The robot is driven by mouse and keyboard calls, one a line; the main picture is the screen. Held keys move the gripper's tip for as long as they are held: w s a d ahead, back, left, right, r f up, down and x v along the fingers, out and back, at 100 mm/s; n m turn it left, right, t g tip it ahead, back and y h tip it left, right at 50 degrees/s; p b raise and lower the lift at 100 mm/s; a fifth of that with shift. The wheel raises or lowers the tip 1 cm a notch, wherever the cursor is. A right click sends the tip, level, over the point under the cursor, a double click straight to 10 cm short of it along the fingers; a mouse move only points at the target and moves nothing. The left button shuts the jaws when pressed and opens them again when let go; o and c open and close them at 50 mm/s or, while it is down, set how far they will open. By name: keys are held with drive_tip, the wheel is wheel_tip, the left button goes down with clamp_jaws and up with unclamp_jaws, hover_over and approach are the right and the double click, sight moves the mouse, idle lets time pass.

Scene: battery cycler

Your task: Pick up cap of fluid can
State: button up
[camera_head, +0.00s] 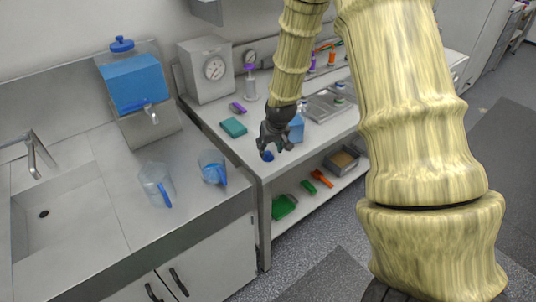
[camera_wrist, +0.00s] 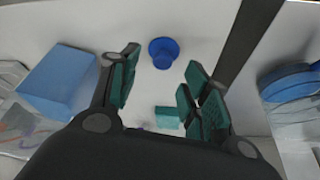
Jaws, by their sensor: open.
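A small round blue cap (camera_head: 267,156) lies near the front left corner of the white table. My gripper (camera_head: 275,145) is above the cap in the head view. In the wrist view my gripper (camera_wrist: 161,72) has its teal-padded fingers spread, with nothing between them. A blue box (camera_head: 297,127) stands to the right of my gripper, partly hidden behind it. The box also shows at the left in the wrist view (camera_wrist: 60,82).
A teal box (camera_head: 233,127) and a purple item (camera_head: 237,108) lie behind on the table (camera_head: 215,112). Two jugs, one clear (camera_head: 157,184) and one with blue liquid (camera_head: 212,168), stand on the left counter.

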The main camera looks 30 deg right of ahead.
sight(268, 152)
drive_tip(key=shift+p+x, duration=0.55)
drive_tip(key=shift+x, duration=1.2)
drive_tip(key=shift+a, duration=0.1)
drive_tip(key=c, duration=0.9)
